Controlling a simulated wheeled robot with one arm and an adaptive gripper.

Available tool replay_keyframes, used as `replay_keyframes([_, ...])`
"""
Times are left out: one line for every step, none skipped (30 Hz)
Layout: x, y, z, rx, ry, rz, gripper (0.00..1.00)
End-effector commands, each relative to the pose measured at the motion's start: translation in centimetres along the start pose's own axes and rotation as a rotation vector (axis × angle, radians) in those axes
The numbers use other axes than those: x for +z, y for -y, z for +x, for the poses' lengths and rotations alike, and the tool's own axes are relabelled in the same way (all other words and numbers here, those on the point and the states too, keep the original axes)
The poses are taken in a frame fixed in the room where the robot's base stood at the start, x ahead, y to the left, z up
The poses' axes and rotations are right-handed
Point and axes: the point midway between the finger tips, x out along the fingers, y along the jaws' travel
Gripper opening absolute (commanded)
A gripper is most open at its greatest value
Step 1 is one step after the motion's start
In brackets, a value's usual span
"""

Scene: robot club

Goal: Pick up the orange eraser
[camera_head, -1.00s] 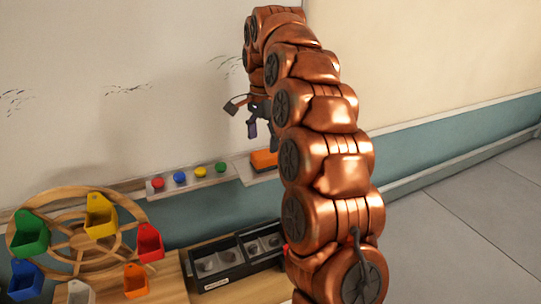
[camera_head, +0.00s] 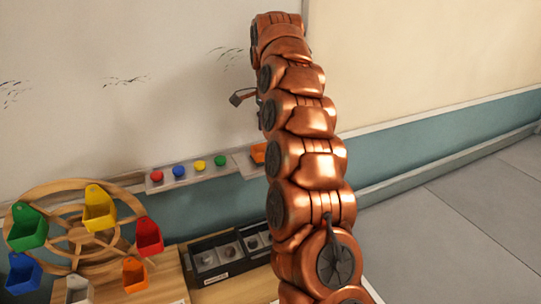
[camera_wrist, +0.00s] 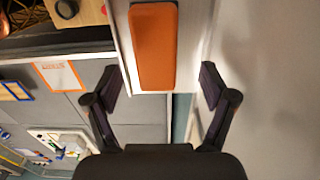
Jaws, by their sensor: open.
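The orange eraser (camera_wrist: 153,46) lies on a pale ledge in the wrist view, just beyond the space between my fingers and roughly in line with it. In the head view, part of the orange eraser (camera_head: 259,153) shows at the right end of the whiteboard ledge (camera_head: 202,168); my arm hides the rest. My gripper (camera_wrist: 161,86) is open and empty, with one finger on each side. The eraser is not between the fingertips. In the head view my arm mostly hides the gripper; only a small dark part (camera_head: 240,97) shows beside the board.
Red, blue, yellow and green round magnets (camera_head: 200,165) sit on the ledge left of the eraser. Below stand a wooden wheel with coloured bins (camera_head: 82,235) and a black compartment tray (camera_head: 225,254). The whiteboard (camera_head: 150,60) rises behind. Floor at right is clear.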

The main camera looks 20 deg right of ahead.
Motion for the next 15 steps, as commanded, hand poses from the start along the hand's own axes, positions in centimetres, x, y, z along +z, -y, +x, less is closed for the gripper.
replay_keyframes([0.0, -0.1, 0.1, 0.002, 0.001, 0.000, 0.83])
replay_keyframes([0.0, -0.2, 0.3, 0.004, 0.001, 0.000, 0.83])
replay_keyframes([0.0, -0.2, 0.5, 0.006, 0.002, 0.000, 0.83])
replay_keyframes([0.0, -0.3, 0.7, 0.007, 0.002, 0.000, 0.83])
replay_keyframes([0.0, -0.3, 0.9, 0.006, 0.002, 0.000, 0.83])
replay_keyframes([0.0, -0.3, 1.1, 0.003, 0.002, 0.000, 0.83])
replay_keyframes([0.0, -0.3, 1.3, 0.001, 0.002, 0.000, 0.83])
replay_keyframes([0.0, -0.3, 1.3, 0.001, 0.002, 0.000, 0.83])
replay_keyframes([-0.1, -0.4, 1.5, 0.003, 0.002, 0.000, 0.83])
replay_keyframes([0.0, -0.5, 1.6, 0.005, 0.002, -0.001, 0.83])
replay_keyframes([0.0, -0.5, 1.8, 0.005, 0.002, -0.001, 0.83])
replay_keyframes([0.0, -0.5, 2.0, 0.004, 0.002, -0.001, 0.83])
replay_keyframes([-0.1, -0.5, 2.1, 0.001, 0.001, -0.001, 0.83])
replay_keyframes([-0.1, -0.5, 2.2, 0.000, 0.000, -0.001, 0.83])
replay_keyframes([0.0, -0.6, 2.4, 0.000, 0.000, -0.001, 0.83])
